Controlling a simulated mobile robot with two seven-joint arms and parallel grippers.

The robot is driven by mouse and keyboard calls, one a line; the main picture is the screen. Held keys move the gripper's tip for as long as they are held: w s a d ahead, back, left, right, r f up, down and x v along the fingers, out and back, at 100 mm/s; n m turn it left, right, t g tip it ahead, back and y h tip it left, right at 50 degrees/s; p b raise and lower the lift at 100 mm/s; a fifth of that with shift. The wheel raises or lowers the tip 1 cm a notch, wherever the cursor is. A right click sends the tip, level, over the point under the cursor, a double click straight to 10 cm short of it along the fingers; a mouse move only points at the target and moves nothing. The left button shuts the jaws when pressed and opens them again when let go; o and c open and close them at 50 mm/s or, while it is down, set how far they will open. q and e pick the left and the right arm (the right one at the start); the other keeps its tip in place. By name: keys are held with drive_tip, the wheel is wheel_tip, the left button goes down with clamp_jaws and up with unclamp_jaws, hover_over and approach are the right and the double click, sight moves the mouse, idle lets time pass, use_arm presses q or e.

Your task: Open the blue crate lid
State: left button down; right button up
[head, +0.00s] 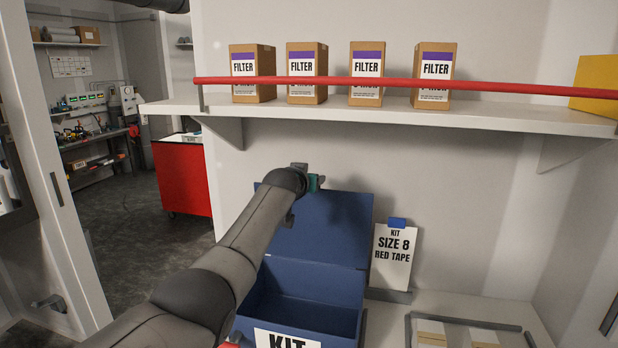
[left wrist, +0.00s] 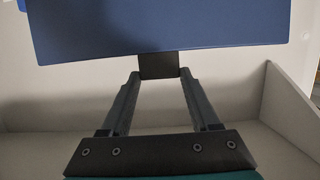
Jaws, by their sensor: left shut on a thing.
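The blue crate (head: 330,318) stands on the bench, with a white KIT label on its front and its inside visible from above. Its blue lid (head: 335,230) is raised, standing roughly upright at the back of the crate. My left arm reaches across the crate to the lid's upper edge. In the left wrist view the lid (left wrist: 170,25) fills the top, and my left gripper (left wrist: 158,82) is shut on the dark lid tab (left wrist: 158,64) at its edge. In the head view my wrist hides the fingertips. My right gripper is not in view.
A white card reading KIT SIZE 8 RED TAPE (head: 393,258) with a blue clip stands right of the crate. A shelf (head: 400,119) with several filter boxes and a red rail (head: 400,82) runs above. Small boxes (head: 484,338) lie in a frame at lower right.

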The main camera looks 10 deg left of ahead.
use_arm(q)
drive_tip(key=shift+d+r, duration=0.1)
drive_tip(key=shift+r, duration=0.45)
drive_tip(key=shift+c, duration=2.3)
unclamp_jaws()
drive_tip(key=o, duration=0.3)
drive_tip(key=shift+f, duration=0.15)
drive_tip(key=shift+o, duration=0.2)
drive_tip(key=shift+f, duration=0.15)
drive_tip(key=shift+s, duration=0.25)
drive_tip(key=b+v, duration=0.1)
drive_tip(key=v, duration=1.3)
drive_tip(key=shift+s+b, duration=0.35)
drive_tip(key=shift+s, duration=0.05)
